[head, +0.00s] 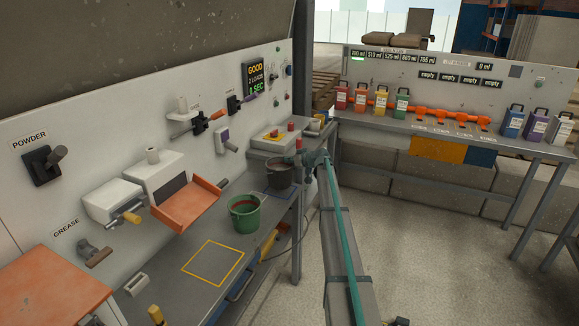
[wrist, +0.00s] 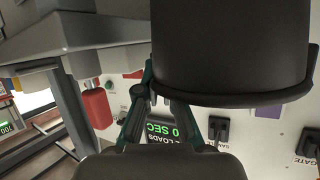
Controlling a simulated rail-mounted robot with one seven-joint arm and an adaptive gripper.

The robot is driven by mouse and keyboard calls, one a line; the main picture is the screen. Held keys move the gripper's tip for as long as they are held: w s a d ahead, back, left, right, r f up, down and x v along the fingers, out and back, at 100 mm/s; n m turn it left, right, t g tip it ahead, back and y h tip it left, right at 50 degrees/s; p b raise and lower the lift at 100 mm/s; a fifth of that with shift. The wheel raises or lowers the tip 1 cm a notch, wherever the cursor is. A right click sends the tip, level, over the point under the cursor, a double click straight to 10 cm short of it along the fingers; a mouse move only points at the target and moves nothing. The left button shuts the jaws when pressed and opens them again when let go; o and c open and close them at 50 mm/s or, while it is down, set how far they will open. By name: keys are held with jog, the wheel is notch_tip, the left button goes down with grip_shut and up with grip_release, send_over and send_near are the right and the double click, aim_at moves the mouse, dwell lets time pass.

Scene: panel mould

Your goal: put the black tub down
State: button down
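The black tub (head: 280,175) is upright at the far end of the left bench, beyond the green tub. My gripper (head: 302,159) is at its right side, near the rim. In the wrist view the tub (wrist: 235,45) fills the upper right, and the fingers of my gripper (wrist: 163,90) reach its edge and appear closed on it. The fingertips are partly hidden by the tub. I cannot tell whether the tub's base touches the bench.
A green tub (head: 244,222) stands on the bench (head: 178,290) in front. A yellow-outlined square (head: 213,262) nearer me is empty. An orange tray (head: 188,207) juts from the wall panel (head: 110,130). A machine with red knobs (head: 278,137) stands behind the black tub.

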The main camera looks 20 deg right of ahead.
aim_at(289, 165)
jog(key=f, duration=0.3)
jog(key=shift+w+d+f+p, duration=0.1)
jog(key=shift+w+p, duration=0.1)
jog(key=shift+p, duration=0.1)
jog(key=shift+f, duration=0.15)
jog(key=shift+f+b, duration=0.2)
jog(key=shift+b, duration=0.2)
jog(key=c, duration=1.3)
grip_release()
jog(key=shift+r, duration=0.1)
jog(key=shift+r+p, duration=0.15)
jog(key=shift+p, duration=0.25)
jog(key=b+v, duration=0.2)
jog(key=v, duration=1)
